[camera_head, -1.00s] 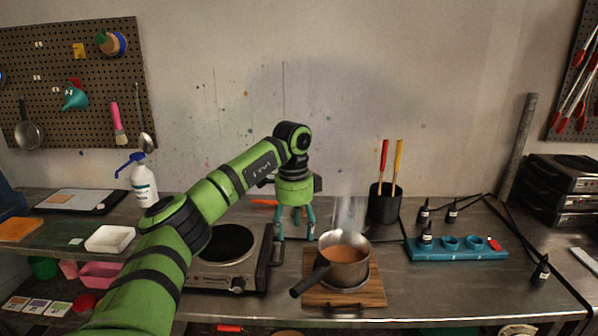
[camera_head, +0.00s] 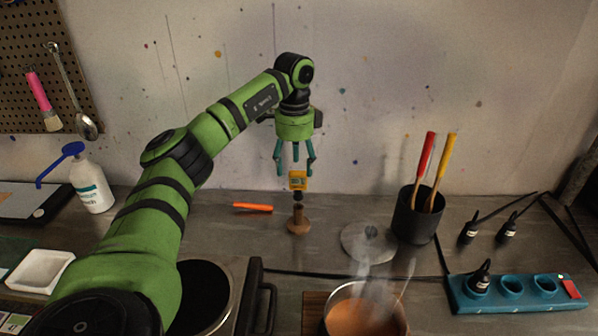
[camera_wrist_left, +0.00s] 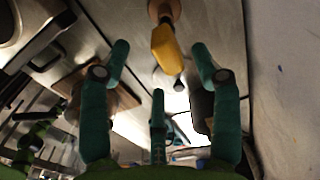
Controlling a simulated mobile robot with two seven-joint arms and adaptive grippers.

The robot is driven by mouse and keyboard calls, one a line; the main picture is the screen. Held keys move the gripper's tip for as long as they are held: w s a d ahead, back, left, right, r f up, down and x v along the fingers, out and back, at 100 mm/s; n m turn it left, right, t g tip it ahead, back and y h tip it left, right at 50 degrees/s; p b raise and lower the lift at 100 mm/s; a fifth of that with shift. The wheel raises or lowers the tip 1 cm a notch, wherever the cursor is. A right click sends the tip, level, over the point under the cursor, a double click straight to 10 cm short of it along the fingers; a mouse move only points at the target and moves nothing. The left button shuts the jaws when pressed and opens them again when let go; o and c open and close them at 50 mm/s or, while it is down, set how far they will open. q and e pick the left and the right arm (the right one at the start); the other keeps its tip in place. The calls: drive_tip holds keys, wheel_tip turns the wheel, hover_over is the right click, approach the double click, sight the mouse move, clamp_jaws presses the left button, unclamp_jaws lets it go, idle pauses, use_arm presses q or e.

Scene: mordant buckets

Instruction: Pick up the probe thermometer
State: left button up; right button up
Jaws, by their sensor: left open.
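The probe thermometer, with a yellow head (camera_head: 298,180), stands upright in a small round wooden stand (camera_head: 299,224) at the back of the steel counter. My left gripper (camera_head: 295,165) is open and empty just above the yellow head, its fingers pointing down. In the left wrist view, the yellow head (camera_wrist_left: 165,48) shows beyond and between the spread teal fingers (camera_wrist_left: 160,62). I cannot tell from these frames whether any finger touches it. The probe's lower part is hidden in the stand. My right gripper is not in view.
An orange stick (camera_head: 253,207) lies left of the stand. A metal lid (camera_head: 367,244) and a black cup (camera_head: 417,216) with red and yellow handles are to the right. A steaming pot (camera_head: 365,315) and a hotplate (camera_head: 205,298) are in front.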

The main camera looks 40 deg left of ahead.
sight(298, 190)
use_arm(q)
drive_tip(key=f+p, duration=0.1)
drive_tip(key=f, duration=0.1)
drive_tip(key=f+p, duration=0.1)
drive_tip(key=f, duration=0.1)
drive_tip(key=f+p, duration=0.1)
drive_tip(key=f, duration=0.1)
drive_tip(key=shift+w+d, duration=0.15)
drive_tip(key=shift+d, duration=0.15)
drive_tip(key=shift+f, duration=0.25)
drive_tip(key=c, duration=1.2)
drive_tip(key=shift+c, duration=0.3)
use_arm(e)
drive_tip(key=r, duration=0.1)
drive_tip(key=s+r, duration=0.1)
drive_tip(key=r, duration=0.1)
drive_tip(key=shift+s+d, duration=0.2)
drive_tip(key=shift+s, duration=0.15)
